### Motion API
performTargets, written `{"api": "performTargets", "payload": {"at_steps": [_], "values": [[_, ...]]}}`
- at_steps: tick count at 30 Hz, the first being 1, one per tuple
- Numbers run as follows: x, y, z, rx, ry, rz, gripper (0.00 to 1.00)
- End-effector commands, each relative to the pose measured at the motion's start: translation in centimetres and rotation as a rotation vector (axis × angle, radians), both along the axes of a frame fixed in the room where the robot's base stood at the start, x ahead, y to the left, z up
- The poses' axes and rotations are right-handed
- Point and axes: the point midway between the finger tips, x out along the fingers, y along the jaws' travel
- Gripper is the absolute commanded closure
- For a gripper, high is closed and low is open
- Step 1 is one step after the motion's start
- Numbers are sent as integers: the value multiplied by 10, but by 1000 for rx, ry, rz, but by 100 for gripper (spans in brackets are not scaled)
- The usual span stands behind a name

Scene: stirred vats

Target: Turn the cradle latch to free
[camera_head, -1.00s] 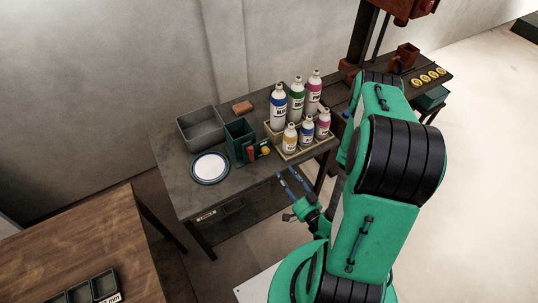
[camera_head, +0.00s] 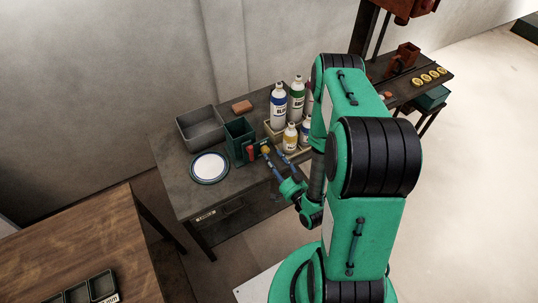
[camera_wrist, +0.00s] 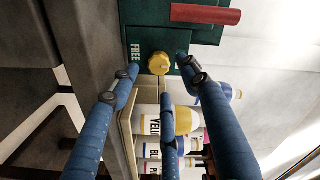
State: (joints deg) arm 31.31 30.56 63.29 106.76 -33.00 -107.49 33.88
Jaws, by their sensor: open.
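The cradle latch is a yellow round knob (camera_wrist: 159,63) on a dark green plate marked "FREE" in the wrist view. A pale mark shows on the knob; I cannot tell its exact setting. In the head view the knob (camera_head: 265,149) sits at the front of the green cradle (camera_head: 240,139), beside a red handle (camera_head: 251,153). The red handle (camera_wrist: 205,14) lies above the knob in the wrist view. My gripper (camera_head: 272,158) has its blue fingers spread, close in front of the knob. In the wrist view the fingers (camera_wrist: 158,70) reach towards either side of the knob, apparently not gripping it.
Several bottles (camera_head: 278,105) stand in a tray just right of the cradle, close to my fingers. A grey bin (camera_head: 201,129), a white round plate (camera_head: 209,167) and a brown block (camera_head: 242,107) share the table. A wooden table (camera_head: 90,245) stands at front left.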

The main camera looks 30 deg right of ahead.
Motion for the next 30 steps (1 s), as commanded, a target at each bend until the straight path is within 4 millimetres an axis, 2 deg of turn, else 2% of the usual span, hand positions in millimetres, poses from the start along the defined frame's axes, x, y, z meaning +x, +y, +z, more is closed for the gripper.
{"api": "performTargets", "payload": {"at_steps": [4,9,22,23,29,30], "values": [[18,1,0,0,-2,2,54],[32,1,0,1,0,1,54],[37,0,0,1,0,0,54],[37,0,0,1,0,0,58],[37,0,1,1,-1,0,97],[37,0,1,1,-1,0,97]]}}
